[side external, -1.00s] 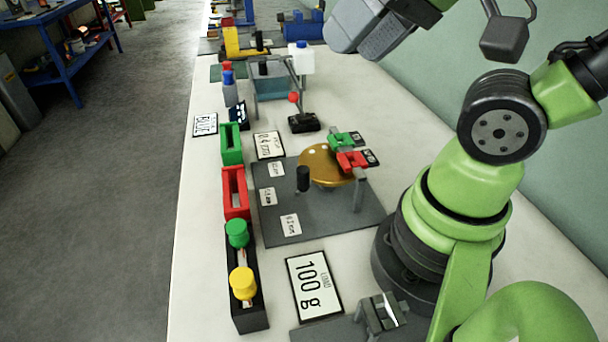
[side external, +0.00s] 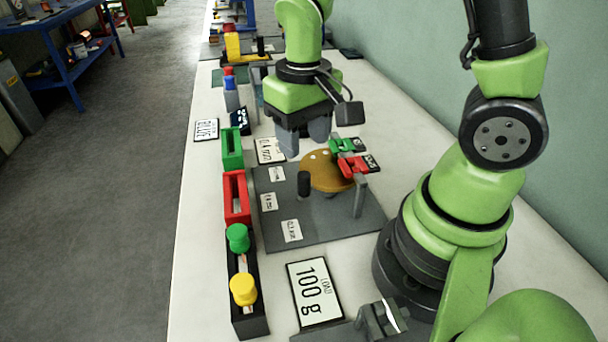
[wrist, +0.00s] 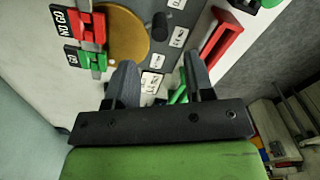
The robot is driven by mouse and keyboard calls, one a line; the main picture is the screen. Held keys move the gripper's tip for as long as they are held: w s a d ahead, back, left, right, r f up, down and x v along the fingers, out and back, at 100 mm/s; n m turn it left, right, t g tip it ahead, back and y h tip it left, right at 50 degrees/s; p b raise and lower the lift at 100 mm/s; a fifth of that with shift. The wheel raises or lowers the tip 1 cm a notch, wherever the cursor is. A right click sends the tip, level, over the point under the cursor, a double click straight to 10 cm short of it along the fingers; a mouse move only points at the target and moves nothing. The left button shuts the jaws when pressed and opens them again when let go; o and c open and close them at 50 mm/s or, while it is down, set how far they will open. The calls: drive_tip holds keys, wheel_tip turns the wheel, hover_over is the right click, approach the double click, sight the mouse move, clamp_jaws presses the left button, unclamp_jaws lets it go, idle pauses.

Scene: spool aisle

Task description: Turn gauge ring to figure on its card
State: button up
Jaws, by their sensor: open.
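The gauge ring appears to be the round golden disc (side external: 326,171) on a grey plate (side external: 330,232); it also shows in the wrist view (wrist: 122,32). A black upright knob (side external: 304,184) stands at its left side. Small white labels lie on the plate, too small to read surely. A framed card (side external: 267,151) with a figure lies behind the plate, partly behind my gripper; its figure is hard to read. My gripper (side external: 304,145) is open and empty, pointing down just behind the disc, over the card's side. In the wrist view my gripper (wrist: 160,80) has its fingers spread.
Green (side external: 345,145) and red (side external: 352,166) GO and NO GO clamps stand at the disc's right edge. Green (side external: 231,148) and red (side external: 236,195) holders line the left. A "100 g" card (side external: 315,291) lies in front. Grey plate's front is free.

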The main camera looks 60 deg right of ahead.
sight(304, 174)
wheel_tip(304, 174, down, 8)
drive_tip(key=shift+f, duration=0.1)
drive_tip(key=shift+c, duration=0.2)
clamp_jaws()
